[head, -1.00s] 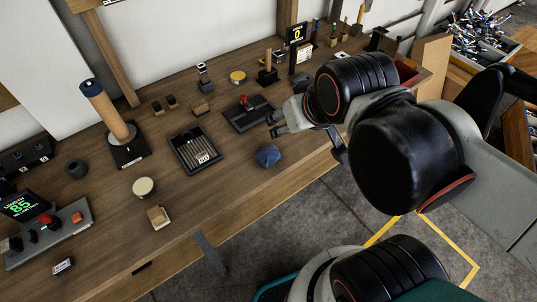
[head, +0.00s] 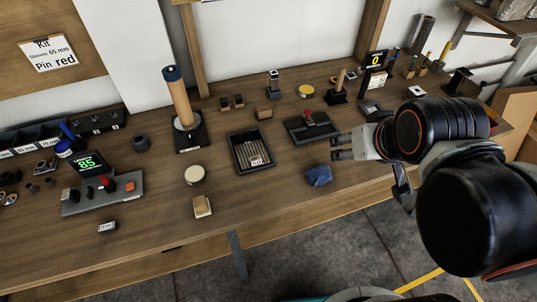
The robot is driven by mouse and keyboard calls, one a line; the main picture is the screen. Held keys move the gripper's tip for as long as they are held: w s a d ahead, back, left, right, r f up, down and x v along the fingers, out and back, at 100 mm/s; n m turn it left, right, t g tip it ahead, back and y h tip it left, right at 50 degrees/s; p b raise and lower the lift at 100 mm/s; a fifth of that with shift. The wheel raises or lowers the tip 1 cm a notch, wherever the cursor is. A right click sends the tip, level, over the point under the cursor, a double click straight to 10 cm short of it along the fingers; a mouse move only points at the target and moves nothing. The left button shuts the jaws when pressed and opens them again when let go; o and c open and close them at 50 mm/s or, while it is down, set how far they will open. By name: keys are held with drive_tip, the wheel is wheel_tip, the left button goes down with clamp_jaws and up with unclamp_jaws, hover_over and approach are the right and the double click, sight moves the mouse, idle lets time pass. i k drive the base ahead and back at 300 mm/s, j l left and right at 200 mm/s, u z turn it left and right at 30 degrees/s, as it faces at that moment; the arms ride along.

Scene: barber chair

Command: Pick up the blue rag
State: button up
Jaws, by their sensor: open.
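The blue rag (head: 318,175) lies crumpled on the wooden workbench (head: 275,205), near its front edge, in the head view. My gripper (head: 334,148) is above and slightly right of the rag, with its fingers pointing left. It is open and empty, and it looks apart from the rag. My arm comes in from the right and hides part of the bench behind it.
A black tray of pins (head: 251,152) lies left of the rag. A black fixture with a red knob (head: 312,125) stands behind it. A cork-topped block (head: 202,207) and a round tin (head: 194,175) sit further left. The bench front around the rag is clear.

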sight(320, 173)
drive_tip(key=i+j, duration=0.1)
drive_tip(key=j, duration=0.5)
drive_tip(key=i+j+z, duration=0.15)
drive_tip(key=j, duration=0.5)
